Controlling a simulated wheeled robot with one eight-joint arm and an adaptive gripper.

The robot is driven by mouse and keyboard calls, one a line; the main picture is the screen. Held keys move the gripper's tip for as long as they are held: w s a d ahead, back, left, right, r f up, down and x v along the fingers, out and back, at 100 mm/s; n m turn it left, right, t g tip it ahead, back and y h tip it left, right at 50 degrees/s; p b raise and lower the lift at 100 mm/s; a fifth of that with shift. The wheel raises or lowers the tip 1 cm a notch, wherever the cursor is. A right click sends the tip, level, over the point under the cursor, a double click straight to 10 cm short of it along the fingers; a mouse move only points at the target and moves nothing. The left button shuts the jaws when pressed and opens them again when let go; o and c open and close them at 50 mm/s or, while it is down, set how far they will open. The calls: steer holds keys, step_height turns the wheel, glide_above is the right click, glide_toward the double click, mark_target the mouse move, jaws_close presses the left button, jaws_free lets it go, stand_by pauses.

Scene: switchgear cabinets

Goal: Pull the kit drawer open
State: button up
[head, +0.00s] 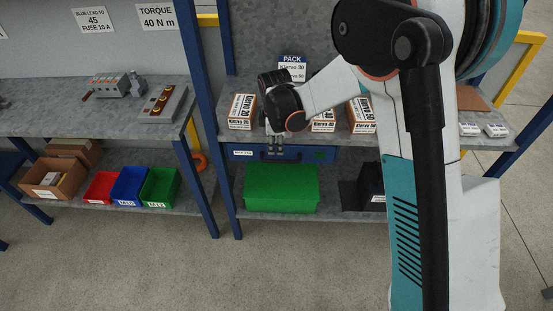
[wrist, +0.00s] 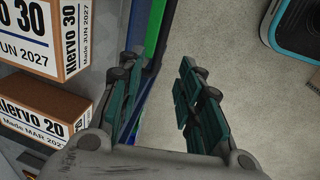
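The kit drawer (head: 300,154) is a blue drawer front under the right bench's top, with a white label (head: 243,153) at its left end. It looks shut, about flush with the bench edge. My gripper (head: 276,150) hangs in front of its left-middle part and hides some of it. In the wrist view my gripper (wrist: 163,100) has its two dark green fingers spread apart, with nothing held between them. A blue strip (wrist: 156,62), probably the drawer front or bench edge, runs behind the left finger. I cannot make out the handle or any contact with it.
Klervo cartons (head: 242,110) stand on the bench top (head: 250,88) near my gripper; some show in the wrist view (wrist: 52,32). A green box (head: 282,188) sits on the shelf below the drawer. Blue bench legs (head: 227,200) flank it. The floor in front is clear.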

mark_target(276, 160)
steer(key=f+b, duration=0.1)
steer(key=f, duration=0.2)
steer(key=w+f, duration=0.1)
steer(key=f, duration=0.2)
steer(key=f+b, duration=0.1)
steer(key=f, duration=0.2)
steer(key=shift+w+f+b, duration=0.2)
steer(key=shift+w+b, duration=0.15)
jaws_close()
